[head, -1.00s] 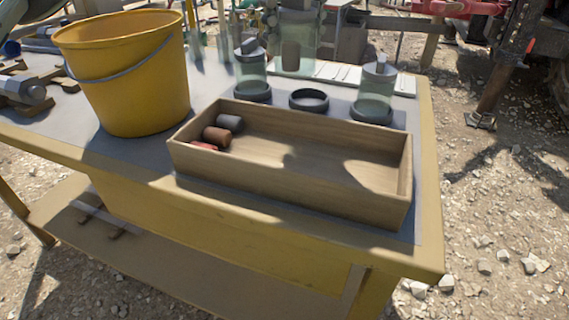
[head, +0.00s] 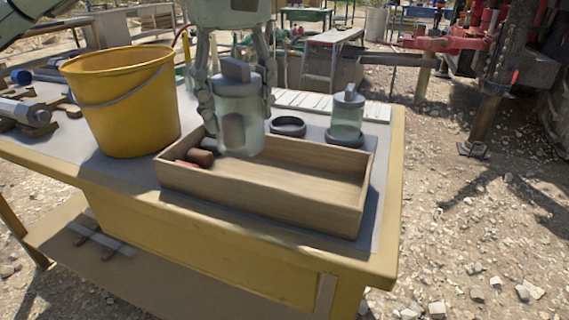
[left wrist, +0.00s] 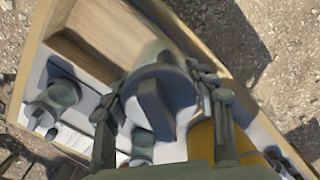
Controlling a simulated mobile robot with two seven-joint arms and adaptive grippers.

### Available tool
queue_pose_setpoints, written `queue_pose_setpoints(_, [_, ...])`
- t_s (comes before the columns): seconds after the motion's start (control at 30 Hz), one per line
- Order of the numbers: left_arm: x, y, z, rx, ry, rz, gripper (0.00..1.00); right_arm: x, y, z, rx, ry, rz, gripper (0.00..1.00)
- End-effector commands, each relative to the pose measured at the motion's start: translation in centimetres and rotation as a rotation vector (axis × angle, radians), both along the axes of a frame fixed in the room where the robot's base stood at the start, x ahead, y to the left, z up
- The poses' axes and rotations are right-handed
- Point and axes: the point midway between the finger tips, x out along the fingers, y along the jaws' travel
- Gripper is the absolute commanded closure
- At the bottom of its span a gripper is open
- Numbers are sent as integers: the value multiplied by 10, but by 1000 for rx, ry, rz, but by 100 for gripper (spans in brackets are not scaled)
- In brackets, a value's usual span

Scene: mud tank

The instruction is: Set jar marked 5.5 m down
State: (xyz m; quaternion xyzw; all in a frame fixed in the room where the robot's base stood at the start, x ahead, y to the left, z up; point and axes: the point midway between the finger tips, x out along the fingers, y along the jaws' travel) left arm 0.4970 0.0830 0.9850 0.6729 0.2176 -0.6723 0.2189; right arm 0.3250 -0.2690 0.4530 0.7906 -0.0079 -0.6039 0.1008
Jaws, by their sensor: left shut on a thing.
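The held lid (left wrist: 165,98) fills the middle of the left wrist view. An empty dark ring (head: 288,126) lies behind the tray. A second lidded jar (head: 346,115) stands in a ring to its right. No marking is legible on the held jar. My right gripper is not in view.
The long wooden tray (head: 300,205) holds brown and red cores (head: 201,157) at its left end. A yellow bucket (head: 125,105) stands left of it. A white strip (head: 325,102) lies along the table's back. The left ring and its jar are hidden behind my gripper.

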Motion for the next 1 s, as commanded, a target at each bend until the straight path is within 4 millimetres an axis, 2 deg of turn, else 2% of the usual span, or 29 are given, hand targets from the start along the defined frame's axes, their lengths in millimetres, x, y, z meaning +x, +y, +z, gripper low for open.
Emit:
queue_pose_setpoints(0.03, [3, -13, -8, -1, 5, -5, 86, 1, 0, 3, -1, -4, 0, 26])
queue_pose_setpoints(0.2, [14, -48, -28, 0, 4, -3, 86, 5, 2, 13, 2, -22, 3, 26])
queue_pose_setpoints(0.4, [24, -76, -46, -1, 0, 0, 86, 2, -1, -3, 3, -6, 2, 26])
queue_pose_setpoints(0.57, [26, -81, -53, -1, 1, 0, 86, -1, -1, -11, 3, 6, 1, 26])
queue_pose_setpoints(0.83, [26, -81, -87, -1, 2, 2, 86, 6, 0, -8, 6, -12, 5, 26])
queue_pose_setpoints(1.0, [27, -81, -90, -2, -1, 2, 86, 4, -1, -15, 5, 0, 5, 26])
